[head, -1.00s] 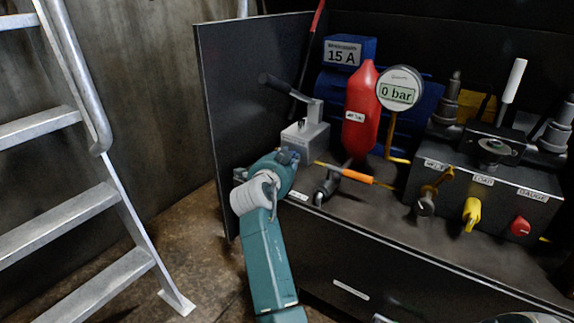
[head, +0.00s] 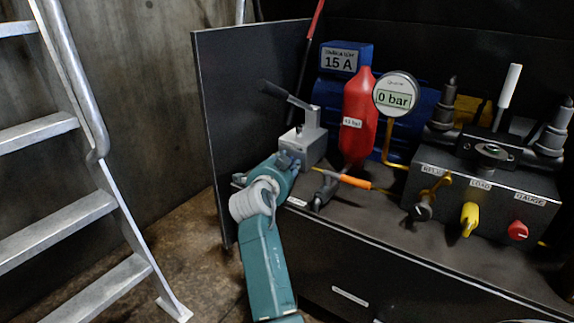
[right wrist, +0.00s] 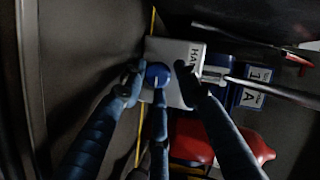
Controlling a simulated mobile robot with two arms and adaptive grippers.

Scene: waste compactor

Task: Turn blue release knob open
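The blue release knob (right wrist: 158,75) sits on the face of a pale grey hand-pump block (right wrist: 186,55) in the right wrist view. The same block shows in the head view (head: 312,142), with a black lever; there my gripper hides the knob. My right gripper (head: 286,161) is at the block's front left side. In the right wrist view its dark fingers (right wrist: 156,86) are spread around the knob. One fingertip is close to the knob's left edge, one lies below it, and one stands off to the right. Contact is unclear. My left gripper is not in view.
A red cylinder (head: 358,115) and a gauge reading 0 bar (head: 395,97) stand behind the block. An orange-handled valve (head: 354,181) is close to the right of my gripper. A dark panel (head: 250,100) rises to the left. A metal ladder (head: 85,200) stands further left.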

